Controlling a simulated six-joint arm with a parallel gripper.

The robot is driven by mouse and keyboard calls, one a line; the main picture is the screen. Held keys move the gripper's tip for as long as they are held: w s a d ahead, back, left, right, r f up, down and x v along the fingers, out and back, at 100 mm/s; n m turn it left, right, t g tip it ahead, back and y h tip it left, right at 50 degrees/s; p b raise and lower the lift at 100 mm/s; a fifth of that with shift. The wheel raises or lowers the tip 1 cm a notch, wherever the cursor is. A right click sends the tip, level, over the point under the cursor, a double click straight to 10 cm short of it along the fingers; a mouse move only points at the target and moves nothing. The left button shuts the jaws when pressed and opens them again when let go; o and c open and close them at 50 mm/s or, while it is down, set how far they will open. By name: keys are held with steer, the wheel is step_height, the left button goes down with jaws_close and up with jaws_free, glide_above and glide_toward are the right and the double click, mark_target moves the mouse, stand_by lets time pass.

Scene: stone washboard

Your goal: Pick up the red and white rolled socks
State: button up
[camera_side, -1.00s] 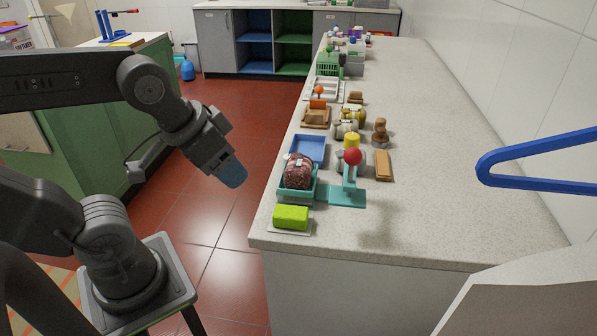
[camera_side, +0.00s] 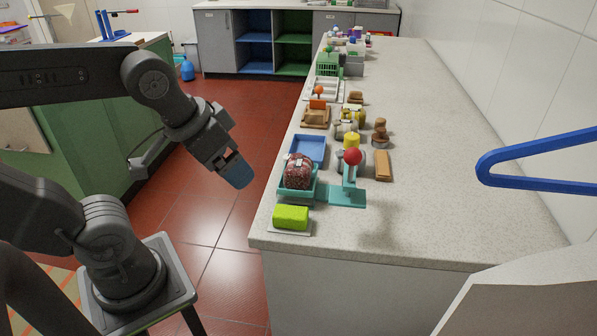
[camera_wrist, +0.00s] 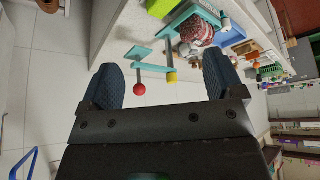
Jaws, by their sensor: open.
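The rolled socks (camera_side: 298,172), a speckled dark red and white bundle, sit in a teal tray (camera_side: 297,195) near the front left of the stone counter. They also show at the top of the wrist view (camera_wrist: 196,30). My gripper (camera_side: 238,172) is left of the counter, over the floor, apart from the socks. In the wrist view its two dark blue fingers (camera_wrist: 163,84) are spread wide with nothing between them touching. The lower part of the socks is hidden by the tray wall.
A teal stand with a red ball (camera_side: 352,157) is right of the socks. A green block (camera_side: 291,217) lies in front, and a blue tray (camera_side: 308,148) behind. Several brushes and other items line the left edge farther back. The counter's right side is clear.

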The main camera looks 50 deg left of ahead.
steer(key=w+a+r+n+g, duration=0.2)
steer(key=w+a+n, duration=0.15)
steer(key=w, duration=0.55)
steer(key=n+g, duration=0.3)
steer(key=n, duration=0.2)
glide_toward(299, 163)
step_height(299, 163, down, 11)
steer(key=shift+w+a+r, duration=0.1)
steer(key=shift+w+r, duration=0.05)
steer(key=c, duration=1.1)
steer(key=shift+o, duration=0.2)
steer(key=shift+r, duration=0.2)
step_height(299, 163, up, 4)
steer(key=s+a+r, duration=0.6)
steer(key=a, duration=0.3)
steer(key=shift+s+a+r, duration=0.25)
steer(key=shift+s+r, duration=0.1)
steer(key=shift+s, duration=0.05)
